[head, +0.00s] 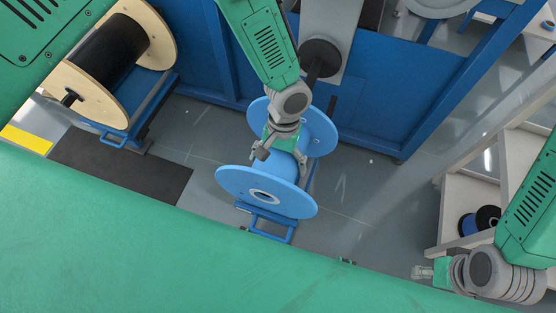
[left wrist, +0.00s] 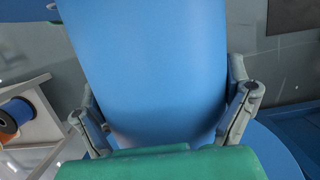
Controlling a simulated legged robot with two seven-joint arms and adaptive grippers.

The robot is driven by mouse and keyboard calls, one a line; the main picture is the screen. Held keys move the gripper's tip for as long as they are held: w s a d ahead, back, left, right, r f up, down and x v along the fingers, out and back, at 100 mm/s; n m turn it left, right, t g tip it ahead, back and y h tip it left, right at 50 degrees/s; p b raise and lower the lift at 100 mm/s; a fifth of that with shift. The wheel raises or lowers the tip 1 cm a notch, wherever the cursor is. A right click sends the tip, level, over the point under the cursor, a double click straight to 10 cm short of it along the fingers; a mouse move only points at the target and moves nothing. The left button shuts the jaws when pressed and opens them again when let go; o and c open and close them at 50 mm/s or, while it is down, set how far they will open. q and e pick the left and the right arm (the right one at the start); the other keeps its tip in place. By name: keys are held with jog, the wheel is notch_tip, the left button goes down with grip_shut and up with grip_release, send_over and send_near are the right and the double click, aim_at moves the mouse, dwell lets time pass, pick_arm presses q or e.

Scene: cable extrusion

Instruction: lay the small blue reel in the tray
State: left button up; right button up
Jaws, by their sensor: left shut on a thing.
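A large plain blue reel (head: 265,190) with two wide flanges lies on its side in the middle of the head view. My left gripper (head: 281,158) is shut around its core from above. In the left wrist view the blue core (left wrist: 150,60) fills the middle, with a finger on each side. A small reel with blue winding and black flanges (head: 468,225) sits on the white shelf at the right; it also shows in the left wrist view (left wrist: 17,112). My right gripper (head: 422,272) is at the lower right, apart from both reels; its finger opening is unclear. I cannot make out a tray.
A blue stand (head: 270,222) shows beneath the large reel. A wooden-flanged reel with black winding (head: 105,55) stands at upper left. A blue machine frame (head: 375,100) is behind. White shelving (head: 470,195) is at the right. Grey floor is clear between frame and shelving.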

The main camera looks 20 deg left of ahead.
pick_arm(q)
jog(key=shift+s+f, duration=0.2)
jog(key=shift+f, duration=0.05)
jog(key=o, duration=1.3)
jog(key=shift+w+f, duration=0.1)
jog(key=shift+f, duration=0.05)
jog(key=v, duration=1.2)
jog(key=shift+w, duration=0.1)
